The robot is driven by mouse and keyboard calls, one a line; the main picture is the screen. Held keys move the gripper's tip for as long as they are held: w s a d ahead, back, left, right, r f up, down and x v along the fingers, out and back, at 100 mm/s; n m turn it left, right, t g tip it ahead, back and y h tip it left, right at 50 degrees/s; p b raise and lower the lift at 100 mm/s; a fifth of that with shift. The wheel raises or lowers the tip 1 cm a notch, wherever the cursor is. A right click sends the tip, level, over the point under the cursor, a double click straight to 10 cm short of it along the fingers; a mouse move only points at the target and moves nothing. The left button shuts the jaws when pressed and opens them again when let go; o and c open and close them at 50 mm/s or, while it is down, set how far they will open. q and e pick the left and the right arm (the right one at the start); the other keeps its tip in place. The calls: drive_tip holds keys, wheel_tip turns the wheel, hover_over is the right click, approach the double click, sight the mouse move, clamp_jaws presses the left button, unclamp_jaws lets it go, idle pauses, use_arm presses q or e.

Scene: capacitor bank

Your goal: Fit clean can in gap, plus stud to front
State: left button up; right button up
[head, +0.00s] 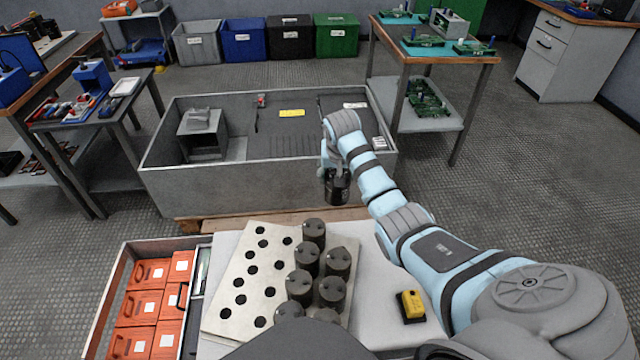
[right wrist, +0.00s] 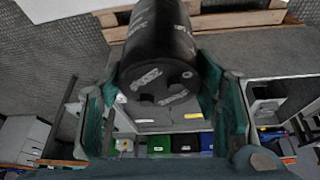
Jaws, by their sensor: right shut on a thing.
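My right gripper (head: 334,170) is shut on a black can (head: 339,192). It holds the can in the air in front of the large grey box, above the floor side of the work surface. In the right wrist view the can (right wrist: 156,45) lies between the two fingers, its near end showing pale markings and dark spots; I cannot tell which is the plus stud. Several dark cans (head: 308,259) stand upright on a pale plate with holes (head: 243,283). The cans have small studs on top. My left gripper is not in view.
A large open grey box (head: 205,194) stands behind the work surface, with a grey block (head: 203,124) and a yellow label (head: 291,113) inside. A yellow device (head: 411,306) lies at the right. Orange boxes (head: 137,307) fill a tray at the left.

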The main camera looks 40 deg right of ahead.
sight(343, 196)
drive_tip(key=s+f+m, duration=0.1)
drive_tip(key=m, duration=0.1)
drive_tip(key=s+a+f+m+g+p, duration=0.1)
drive_tip(key=s+f+m+h, duration=0.1)
drive_tip(key=m, duration=0.1)
drive_tip(key=shift+s+a+m+g+p, duration=0.25)
drive_tip(key=shift+s+m+g+p, duration=0.05)
drive_tip(key=shift+s+p, duration=0.05)
use_arm(q)
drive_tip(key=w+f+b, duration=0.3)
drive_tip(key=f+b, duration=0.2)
drive_tip(key=b, duration=0.3)
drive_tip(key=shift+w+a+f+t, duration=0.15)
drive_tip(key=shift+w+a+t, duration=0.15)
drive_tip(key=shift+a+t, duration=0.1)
use_arm(e)
drive_tip(key=s+f+m+g, duration=0.1)
drive_tip(key=f+m, duration=0.1)
drive_tip(key=f, duration=0.3)
drive_tip(key=s+a+f+m+g, duration=0.1)
drive_tip(key=s+f+m, duration=0.1)
drive_tip(key=f, duration=0.4)
drive_tip(key=shift+s+f+m+h, duration=0.2)
drive_tip(key=shift+s+m+h, duration=0.15)
drive_tip(key=shift+m, duration=0.35)
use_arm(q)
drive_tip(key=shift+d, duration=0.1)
use_arm(e)
drive_tip(key=shift+w+a+r, duration=0.1)
